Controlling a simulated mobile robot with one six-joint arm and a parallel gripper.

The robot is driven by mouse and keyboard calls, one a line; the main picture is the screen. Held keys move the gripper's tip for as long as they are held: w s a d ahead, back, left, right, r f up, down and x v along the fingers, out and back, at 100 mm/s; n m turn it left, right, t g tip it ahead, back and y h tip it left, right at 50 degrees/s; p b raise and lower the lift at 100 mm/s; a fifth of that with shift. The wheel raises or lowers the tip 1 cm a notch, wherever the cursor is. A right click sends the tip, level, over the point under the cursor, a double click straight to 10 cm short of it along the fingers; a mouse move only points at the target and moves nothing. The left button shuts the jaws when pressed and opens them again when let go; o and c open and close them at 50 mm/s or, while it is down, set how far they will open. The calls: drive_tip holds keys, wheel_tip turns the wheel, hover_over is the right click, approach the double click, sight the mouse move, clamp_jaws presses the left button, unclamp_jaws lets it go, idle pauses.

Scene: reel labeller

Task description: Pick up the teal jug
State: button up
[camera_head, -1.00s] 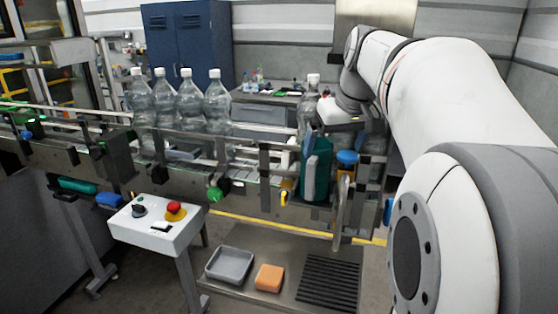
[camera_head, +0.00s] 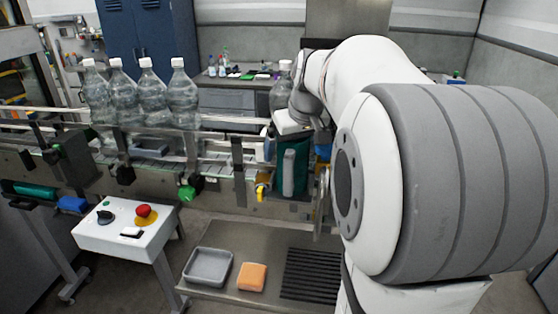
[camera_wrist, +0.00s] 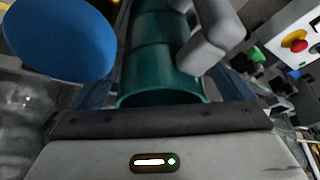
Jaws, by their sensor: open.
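The teal jug (camera_head: 300,150) stands upright at the right end of the conveyor in the head view, with a pale grey handle on its near side. My gripper (camera_head: 292,124) is right above the jug's top in that view, and its fingertips are hidden there. In the wrist view the teal jug (camera_wrist: 152,60) fills the middle, with its grey handle at the right. My gripper (camera_wrist: 165,88) is open there, with a dark finger on each side of the jug. Whether the fingers touch it I cannot tell.
Clear bottles (camera_head: 150,95) stand on the conveyor to the left. A blue round part (camera_wrist: 60,38) is close to the jug. A control box (camera_head: 125,225) with a red button stands in front. A grey tray (camera_head: 208,267) and an orange sponge (camera_head: 252,277) lie below.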

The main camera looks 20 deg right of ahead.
drive_tip(key=shift+w+f, duration=0.1)
drive_tip(key=shift+f, duration=0.15)
drive_tip(key=shift+c, duration=0.4)
drive_tip(key=c, duration=1.1)
